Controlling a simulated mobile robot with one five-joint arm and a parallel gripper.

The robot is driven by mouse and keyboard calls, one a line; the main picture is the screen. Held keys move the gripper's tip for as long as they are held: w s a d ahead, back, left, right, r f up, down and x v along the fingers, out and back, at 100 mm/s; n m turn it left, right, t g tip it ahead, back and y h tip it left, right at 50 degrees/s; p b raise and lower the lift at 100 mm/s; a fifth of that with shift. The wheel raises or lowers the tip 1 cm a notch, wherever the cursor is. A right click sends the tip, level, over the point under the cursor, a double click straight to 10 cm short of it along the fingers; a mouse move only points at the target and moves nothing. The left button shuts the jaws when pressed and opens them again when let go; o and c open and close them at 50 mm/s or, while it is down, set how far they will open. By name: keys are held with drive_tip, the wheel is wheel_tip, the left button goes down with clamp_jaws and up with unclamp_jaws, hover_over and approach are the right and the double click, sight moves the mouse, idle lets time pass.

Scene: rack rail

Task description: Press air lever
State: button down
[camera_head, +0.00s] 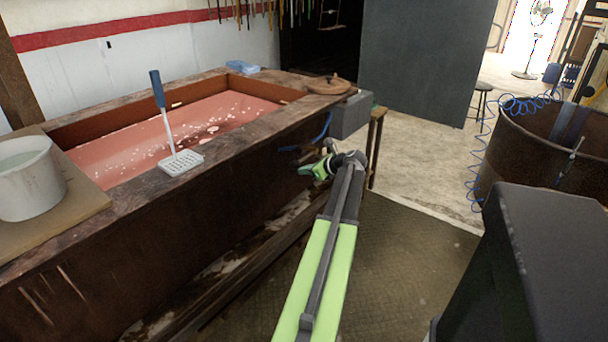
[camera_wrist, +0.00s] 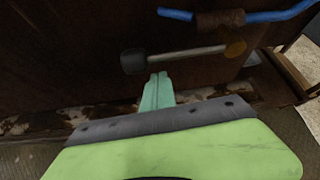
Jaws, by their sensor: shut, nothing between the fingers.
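The air lever shows in the wrist view as a pale metal rod (camera_wrist: 185,54) with a black knob (camera_wrist: 134,62) at its left end and a brownish-yellow pivot at its right end. It lies nearly level along the dark side wall of the tank. My gripper (camera_wrist: 158,78) is shut and empty, with its teal fingertips just below the rod, close to the knob. Whether they touch it I cannot tell. In the head view my gripper (camera_head: 319,170) is beside the tank's side near its far right corner, and the lever is mostly hidden there.
A blue hose (camera_wrist: 265,16) with a brown sleeve runs above the lever. The tank (camera_head: 110,240) holds pink liquid, with a blue-handled skimmer (camera_head: 159,92) on its rim. A grey box (camera_head: 350,115) hangs at the corner.

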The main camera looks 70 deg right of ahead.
drive_tip(key=s+f+p+v, duration=0.1)
drive_tip(key=p+v, duration=0.4)
drive_tip(key=v, duration=0.5)
drive_tip(key=shift+d+f, duration=0.25)
drive_tip(key=shift+f, duration=0.05)
